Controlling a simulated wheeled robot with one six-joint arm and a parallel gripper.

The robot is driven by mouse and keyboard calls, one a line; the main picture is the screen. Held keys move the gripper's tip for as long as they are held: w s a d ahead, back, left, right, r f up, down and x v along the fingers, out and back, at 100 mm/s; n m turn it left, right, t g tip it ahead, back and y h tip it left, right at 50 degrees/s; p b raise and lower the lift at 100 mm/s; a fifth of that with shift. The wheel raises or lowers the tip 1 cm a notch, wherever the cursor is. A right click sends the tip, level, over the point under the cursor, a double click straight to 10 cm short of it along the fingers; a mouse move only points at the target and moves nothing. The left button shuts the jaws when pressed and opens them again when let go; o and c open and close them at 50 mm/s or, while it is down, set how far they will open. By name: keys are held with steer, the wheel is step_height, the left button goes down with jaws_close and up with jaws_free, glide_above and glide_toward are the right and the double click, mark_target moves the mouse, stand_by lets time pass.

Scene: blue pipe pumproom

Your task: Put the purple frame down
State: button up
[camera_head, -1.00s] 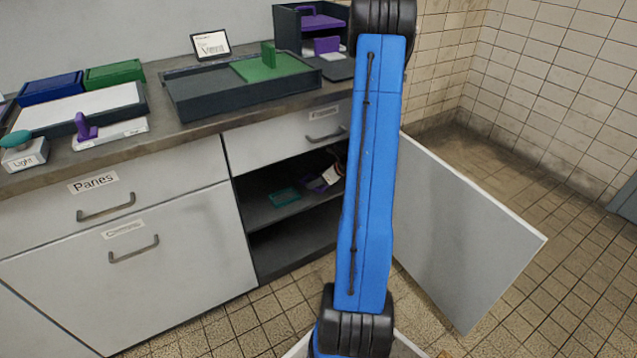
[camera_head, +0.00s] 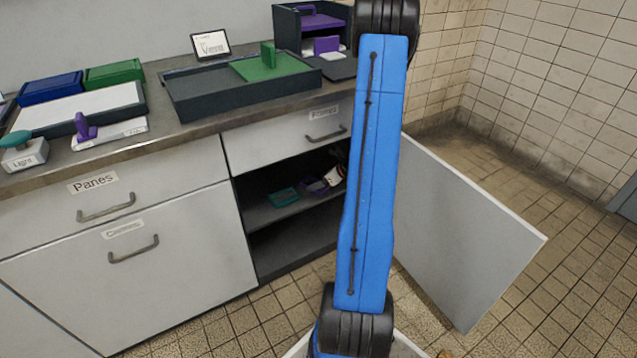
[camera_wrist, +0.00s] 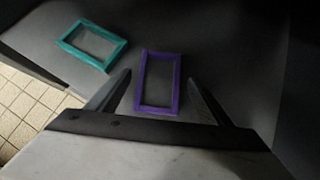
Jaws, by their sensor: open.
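The purple frame (camera_wrist: 143,80) lies flat on the cabinet shelf in the wrist view. It is a rectangular ring with an open middle. My gripper (camera_wrist: 160,88) is open, one dark finger to each side of the frame's near part, with gaps between fingers and frame. In the head view the purple frame (camera_head: 314,187) shows small on the shelf, partly hidden near my white gripper body (camera_head: 334,176). A teal frame (camera_wrist: 68,40) lies to its left on the same shelf; it also shows in the head view (camera_head: 284,197).
The cabinet's upper shelf (camera_head: 262,213) sits under a closed drawer (camera_head: 290,135). An open door panel (camera_head: 465,235) stands at the right. The lower shelf looks empty.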

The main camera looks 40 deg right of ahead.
steer(key=v, duration=0.2)
steer(key=shift+s+r, duration=0.1)
steer(key=shift+s, duration=0.4)
steer(key=s+d, duration=0.1)
steer(key=s, duration=0.9)
steer(key=shift+s+d, duration=0.4)
